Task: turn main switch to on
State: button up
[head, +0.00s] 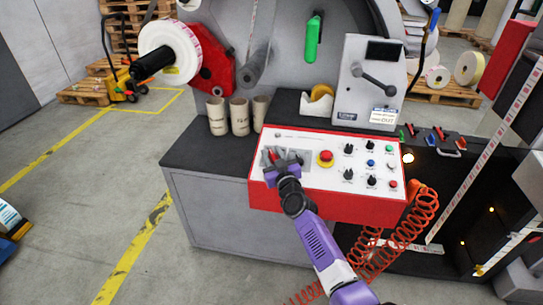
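The control panel (312,176) is a white face in a red housing on the front of the machine. A small red part (272,155), which looks like the main switch handle, shows at the panel's left end. My gripper (279,157) is right at it, over the panel's left end, reaching in from below. The fingers cover most of the switch, so its angle and any on/off marks are hidden. I cannot tell whether the fingers touch it or are closed on it.
A red mushroom button (326,156) sits just right of my gripper. Several black knobs (348,148) and coloured buttons (389,149) fill the panel's right half. Cardboard cores (239,117) stand behind. A coiled orange hose (421,210) hangs at the lower right.

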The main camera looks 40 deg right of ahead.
jog(key=shift+w+d, duration=0.1)
jog(key=shift+w, duration=0.1)
grip_shut()
